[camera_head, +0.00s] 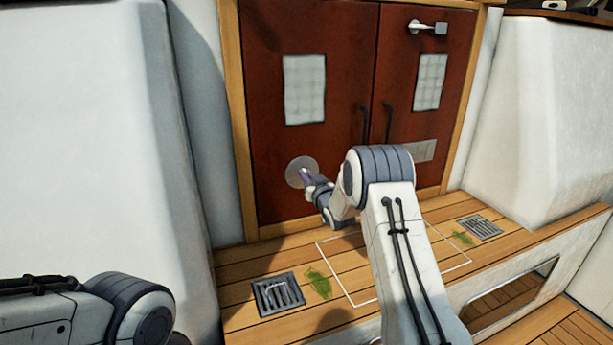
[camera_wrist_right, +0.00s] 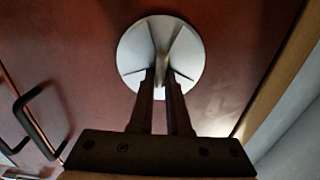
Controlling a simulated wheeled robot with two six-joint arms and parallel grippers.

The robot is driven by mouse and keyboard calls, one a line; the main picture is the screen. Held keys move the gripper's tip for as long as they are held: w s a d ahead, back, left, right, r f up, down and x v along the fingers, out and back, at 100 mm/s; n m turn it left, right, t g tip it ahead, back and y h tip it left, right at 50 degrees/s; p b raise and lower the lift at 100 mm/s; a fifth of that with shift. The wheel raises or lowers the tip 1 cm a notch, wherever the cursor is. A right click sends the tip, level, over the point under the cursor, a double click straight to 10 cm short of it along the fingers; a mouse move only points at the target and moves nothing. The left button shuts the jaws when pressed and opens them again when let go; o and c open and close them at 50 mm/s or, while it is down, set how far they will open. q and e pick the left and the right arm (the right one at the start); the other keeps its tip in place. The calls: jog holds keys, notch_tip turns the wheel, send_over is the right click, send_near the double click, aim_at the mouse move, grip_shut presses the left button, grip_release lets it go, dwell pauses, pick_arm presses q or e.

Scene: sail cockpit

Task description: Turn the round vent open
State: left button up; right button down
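The round vent (camera_head: 301,172) is a pale disc low on the left red-brown door. In the right wrist view the vent (camera_wrist_right: 135,58) shows several radial ribs and a raised middle ridge. My right gripper (camera_head: 306,175) is at the vent; in the right wrist view its two dark fingers (camera_wrist_right: 163,82) stand on either side of the ridge, close together, and seem shut on it. The contact itself is partly hidden by the fingers. Of my left arm only a link shows at the lower left; its gripper is out of view.
The doors carry dark upright handles (camera_head: 388,122), pale window panels (camera_head: 304,88) and a latch (camera_head: 428,27) at the top right. White walls (camera_head: 545,120) flank the doorway. The wooden ledge below holds two drain grates (camera_head: 278,294) and green bits (camera_head: 319,283).

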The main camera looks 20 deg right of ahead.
jog(key=shift+a+f+n+b, duration=0.1)
jog(key=shift+a+n+b, duration=0.1)
jog(key=shift+n+b, duration=1.9)
jog(key=shift+a+f+n+b, duration=0.1)
jog(key=shift+a+n+b, duration=0.1)
jog(key=shift+n+b, duration=1.9)
jog(key=shift+n+p, duration=0.3)
jog(key=shift+n, duration=0.1)
jog(key=c, duration=0.9)
grip_release()
jog(key=shift+s, duration=0.1)
jog(key=s+p, duration=0.1)
jog(key=s, duration=0.9)
jog(key=shift+s+d, duration=0.2)
